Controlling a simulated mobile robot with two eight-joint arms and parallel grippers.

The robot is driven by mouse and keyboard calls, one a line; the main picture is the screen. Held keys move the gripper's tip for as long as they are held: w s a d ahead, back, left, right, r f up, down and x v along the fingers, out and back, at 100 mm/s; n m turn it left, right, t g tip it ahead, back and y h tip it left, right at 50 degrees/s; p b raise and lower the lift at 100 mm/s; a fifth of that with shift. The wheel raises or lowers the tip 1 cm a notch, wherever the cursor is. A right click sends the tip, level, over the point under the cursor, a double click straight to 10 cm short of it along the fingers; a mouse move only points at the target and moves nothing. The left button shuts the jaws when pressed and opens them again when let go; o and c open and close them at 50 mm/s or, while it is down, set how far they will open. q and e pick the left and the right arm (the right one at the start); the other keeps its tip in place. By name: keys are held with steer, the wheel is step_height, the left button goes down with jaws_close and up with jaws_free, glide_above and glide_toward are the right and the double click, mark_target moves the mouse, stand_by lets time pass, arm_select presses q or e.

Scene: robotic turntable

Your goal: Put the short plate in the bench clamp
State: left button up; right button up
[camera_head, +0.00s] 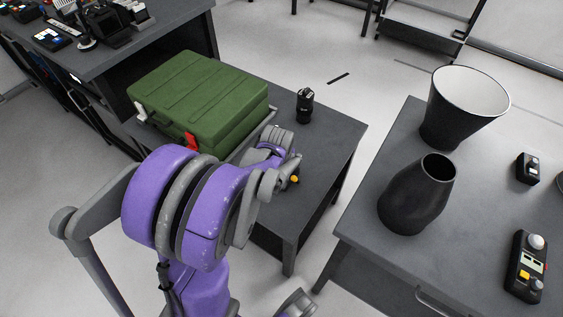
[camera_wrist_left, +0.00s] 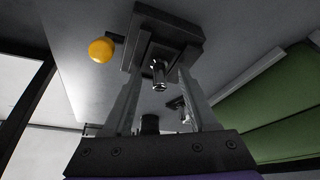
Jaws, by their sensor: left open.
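My left gripper (camera_wrist_left: 161,72) is open, with its two grey fingers apart in the left wrist view. A dark block-shaped fixture with a metal screw (camera_wrist_left: 160,72) shows between and beyond the fingertips. A yellow ball knob (camera_wrist_left: 101,50) is beside it. The fixture may be the bench clamp, but I cannot be sure. In the head view the yellow knob (camera_head: 295,179) shows by the end of my left arm, which hides most of the fixture. I cannot make out the short plate in either view.
A green case (camera_head: 197,92) lies on the grey table, beside my left arm. A black cylinder (camera_head: 305,106) stands behind. The right table carries a black bin (camera_head: 455,122), a black vase (camera_head: 409,203) and a control box (camera_head: 526,267). Floor shows between the tables.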

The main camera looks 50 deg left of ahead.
arm_select(q)
steer(key=p+v, duration=0.3)
steer(key=v, duration=0.8)
arm_select(e)
step_height(320, 180, up, 4)
steer(key=shift+f, duration=0.1)
arm_select(q)
steer(key=shift+w, duration=0.1)
steer(key=s+d+r+m+t+h+p, duration=0.1)
steer(key=d+r+m+p, duration=0.3)
steer(key=d, duration=0.7)
steer(key=s+d+r+m+t+h+p, duration=0.1)
steer(key=s+d+r+m+h+p, duration=0.1)
steer(key=d+r+p, duration=0.6)
steer(key=s+d+r+m, duration=0.1)
steer(key=d+m, duration=0.1)
steer(key=d, duration=0.2)
steer(key=shift+s+m, duration=0.4)
steer(key=shift+s, duration=0.15)
steer(key=shift+c, duration=0.7)
arm_select(e)
step_height(320, 180, up, 13)
steer(key=w, duration=0.1)
steer(key=shift+w+t, duration=0.4)
